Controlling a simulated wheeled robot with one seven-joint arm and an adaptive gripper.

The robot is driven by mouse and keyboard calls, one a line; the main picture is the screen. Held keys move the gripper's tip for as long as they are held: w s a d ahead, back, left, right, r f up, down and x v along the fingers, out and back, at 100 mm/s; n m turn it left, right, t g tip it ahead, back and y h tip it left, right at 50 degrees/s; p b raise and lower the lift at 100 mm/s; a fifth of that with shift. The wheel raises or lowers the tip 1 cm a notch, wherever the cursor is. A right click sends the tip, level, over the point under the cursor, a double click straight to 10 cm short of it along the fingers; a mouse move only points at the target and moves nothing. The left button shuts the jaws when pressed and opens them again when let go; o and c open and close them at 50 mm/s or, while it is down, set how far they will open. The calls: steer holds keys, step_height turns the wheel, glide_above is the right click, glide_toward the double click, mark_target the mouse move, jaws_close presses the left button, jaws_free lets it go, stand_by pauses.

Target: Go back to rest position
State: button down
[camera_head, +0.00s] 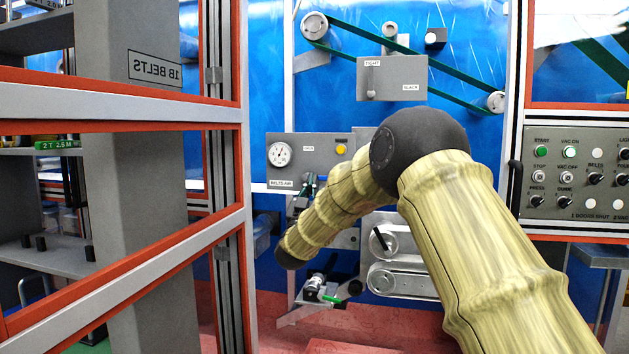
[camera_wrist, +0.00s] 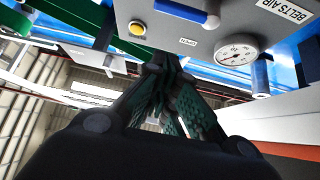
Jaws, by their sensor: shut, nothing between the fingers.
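My gripper (camera_wrist: 158,62) shows in the wrist view with its dark, green-padded fingers together and nothing between them. Its tips overlap the lower edge of the grey BELTS AIR panel in that view; I cannot tell whether they touch it. In the head view, my gripper (camera_head: 308,185) is partly hidden by my bamboo-patterned arm, just below and in front of the BELTS AIR panel (camera_head: 315,152). The panel carries a round gauge (camera_head: 279,154) and a yellow button (camera_head: 341,150). In the wrist view the gauge (camera_wrist: 237,55), the yellow button (camera_wrist: 137,29) and a blue handle (camera_wrist: 186,10) appear.
A red and grey frame (camera_head: 120,108) with shelves fills the left. A green belt (camera_head: 400,55) on rollers runs above a grey box (camera_head: 392,78). A control panel (camera_head: 577,175) is at right.

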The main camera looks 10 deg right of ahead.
steer(key=shift+f, duration=0.1)
